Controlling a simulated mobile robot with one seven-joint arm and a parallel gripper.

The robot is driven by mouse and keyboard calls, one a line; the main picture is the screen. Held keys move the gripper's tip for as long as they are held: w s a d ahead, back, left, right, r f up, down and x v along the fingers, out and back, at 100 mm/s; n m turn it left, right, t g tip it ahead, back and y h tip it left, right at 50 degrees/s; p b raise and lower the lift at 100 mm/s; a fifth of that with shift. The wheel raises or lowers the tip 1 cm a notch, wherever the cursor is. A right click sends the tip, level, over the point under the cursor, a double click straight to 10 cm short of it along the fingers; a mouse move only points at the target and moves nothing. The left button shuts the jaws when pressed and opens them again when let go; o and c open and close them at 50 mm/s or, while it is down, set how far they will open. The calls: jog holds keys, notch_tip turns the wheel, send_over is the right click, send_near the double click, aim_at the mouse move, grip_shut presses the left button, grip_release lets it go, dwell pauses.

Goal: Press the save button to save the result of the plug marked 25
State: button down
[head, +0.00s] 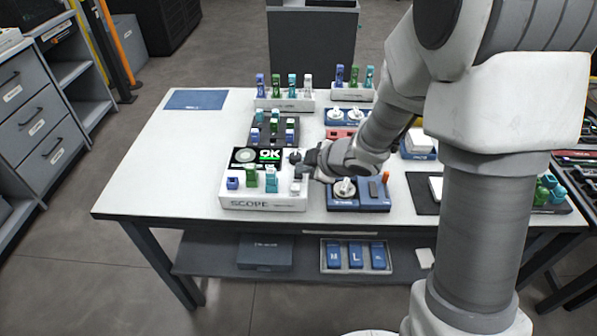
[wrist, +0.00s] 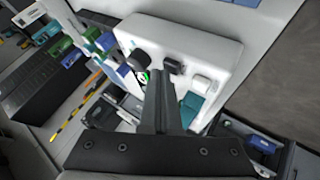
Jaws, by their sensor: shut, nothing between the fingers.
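The white scope (head: 262,203), marked SCOPE, stands at the front left of the table. Its screen (head: 257,156) shows a round grey picture and a green OK. Blue, green, teal and white pieces stand along its front; no number 25 is legible. My gripper (head: 306,164) is at the scope's right end. In the wrist view my gripper (wrist: 158,75) is shut and empty, its tips over the white scope body (wrist: 200,40). A dark button or knob (wrist: 174,67) is just beside the tips. Contact cannot be told, and no save label is readable.
A blue fixture with a white round knob (head: 344,187) sits right of the scope. A dark rack of plugs (head: 273,131) is behind it, and white racks (head: 285,103) stand farther back. A blue mat (head: 196,99) lies at the back left; the table's left side is clear.

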aim_at(303, 176)
jog(key=shift+r+p, duration=0.6)
jog(key=shift+r, duration=0.1)
notch_tip(303, 176, up, 5)
jog(key=p, duration=0.5)
dwell(0.4)
